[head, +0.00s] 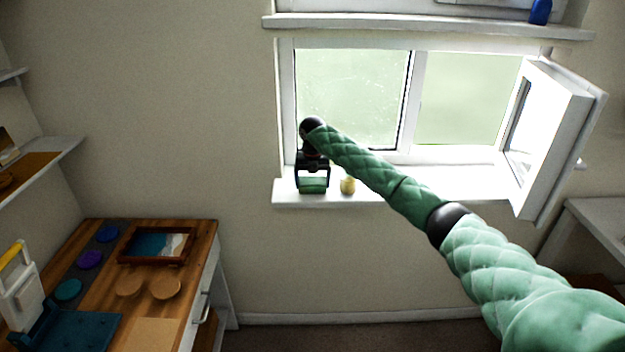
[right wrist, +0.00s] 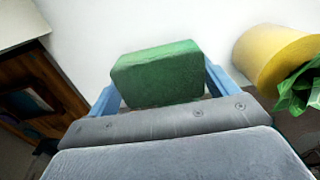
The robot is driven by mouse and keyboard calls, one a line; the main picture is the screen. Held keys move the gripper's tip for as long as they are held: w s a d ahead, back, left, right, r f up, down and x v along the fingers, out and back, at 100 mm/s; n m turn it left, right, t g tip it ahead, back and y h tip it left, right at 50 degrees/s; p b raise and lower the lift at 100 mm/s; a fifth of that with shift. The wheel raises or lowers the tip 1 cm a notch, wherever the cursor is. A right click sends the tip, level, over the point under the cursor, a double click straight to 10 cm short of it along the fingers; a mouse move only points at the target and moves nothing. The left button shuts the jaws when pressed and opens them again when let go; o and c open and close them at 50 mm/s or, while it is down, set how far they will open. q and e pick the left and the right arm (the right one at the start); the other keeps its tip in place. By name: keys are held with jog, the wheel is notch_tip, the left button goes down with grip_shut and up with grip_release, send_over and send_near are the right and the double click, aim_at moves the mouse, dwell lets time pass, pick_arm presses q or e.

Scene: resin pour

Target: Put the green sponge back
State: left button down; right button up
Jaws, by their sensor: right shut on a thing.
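The green sponge (head: 312,185) is at the left end of the white window sill (head: 400,191). My right gripper (head: 312,174) reaches down over it from above. In the right wrist view the sponge (right wrist: 158,75) sits between the two blue fingers of my right gripper (right wrist: 163,88), which are shut on it. The white sill surface lies close beyond the sponge; I cannot tell whether the sponge touches it. My left gripper is not in view.
A small yellow pot (head: 348,185) stands just right of the sponge and shows large in the right wrist view (right wrist: 275,55), with green leaves. The right window sash (head: 550,135) stands open into the room. A wooden workbench (head: 205,240) with a framed tray (head: 157,246) is at lower left.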

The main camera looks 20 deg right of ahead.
jog(key=o, duration=0.8)
jog(key=shift+f, duration=0.1)
